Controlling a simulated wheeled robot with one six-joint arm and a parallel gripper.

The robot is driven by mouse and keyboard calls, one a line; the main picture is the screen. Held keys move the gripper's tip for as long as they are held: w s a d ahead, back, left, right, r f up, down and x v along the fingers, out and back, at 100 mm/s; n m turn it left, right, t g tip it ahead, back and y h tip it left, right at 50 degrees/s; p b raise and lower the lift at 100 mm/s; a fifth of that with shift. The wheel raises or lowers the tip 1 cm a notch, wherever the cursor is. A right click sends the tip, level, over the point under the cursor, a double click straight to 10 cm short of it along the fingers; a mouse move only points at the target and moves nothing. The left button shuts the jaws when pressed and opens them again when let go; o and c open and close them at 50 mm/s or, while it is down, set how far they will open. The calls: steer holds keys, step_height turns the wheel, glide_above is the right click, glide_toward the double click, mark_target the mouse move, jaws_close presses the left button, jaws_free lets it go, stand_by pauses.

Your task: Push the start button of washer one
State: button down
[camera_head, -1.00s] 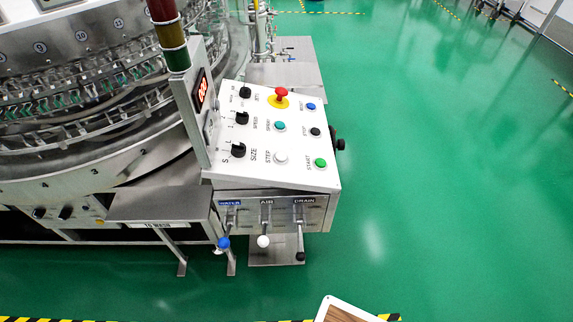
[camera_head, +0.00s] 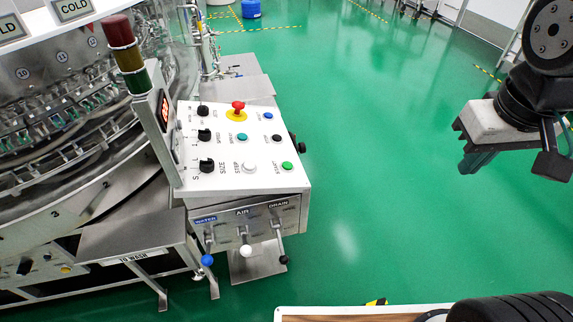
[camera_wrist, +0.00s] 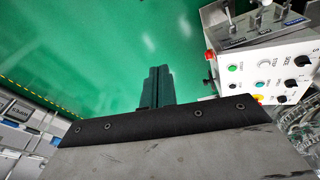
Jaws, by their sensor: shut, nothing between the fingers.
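The washer's white sloped control panel (camera_head: 215,180) stands left of centre in the head view. The green start button (camera_head: 287,166), labelled START, sits at the panel's front right corner. In the wrist view the panel (camera_wrist: 285,60) appears upside down at the right, with the green button (camera_wrist: 233,68) near its left edge. My gripper (camera_head: 470,165) is at the right of the head view, well clear of the panel. Its fingers are together and empty, and they show over the green floor in the wrist view (camera_wrist: 157,78). Nothing hides the start button.
The panel also has a red emergency knob (camera_head: 238,105), black dials, and white, teal, blue and black buttons. Levers (camera_head: 246,250) hang below it, and a light tower (camera_head: 125,55) rises at its left. Green floor (camera_head: 370,180) lies open between my gripper and the panel.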

steer(key=w+a+f+n+t, duration=0.2)
steer(key=w+f+n+t, duration=0.15)
steer(key=w, duration=1.15)
steer(key=n+t+y, duration=0.2)
steer(key=n+y, duration=0.5)
steer(key=n, duration=0.2)
glide_above(288, 165)
steer(key=d, duration=0.4)
step_height(288, 165, down, 17)
steer(key=shift+r, duration=0.2)
steer(key=shift+a, duration=0.1)
steer(key=shift+f, duration=0.1)
steer(key=shift+s+a+f, duration=0.1)
steer(key=shift+a+f, duration=0.25)
steer(key=shift+f, duration=1.05)
steer(key=shift+s+a+f, duration=0.1)
steer(key=shift+a+f, duration=0.3)
steer(key=shift+f, duration=0.95)
steer(key=shift+s+a+f, duration=0.1)
steer(key=shift+a+f, duration=0.25)
steer(key=shift+f, duration=1.05)
steer(key=shift+f, duration=0.1)
steer(key=shift+a+f, duration=0.1)
steer(key=shift+f, duration=0.2)
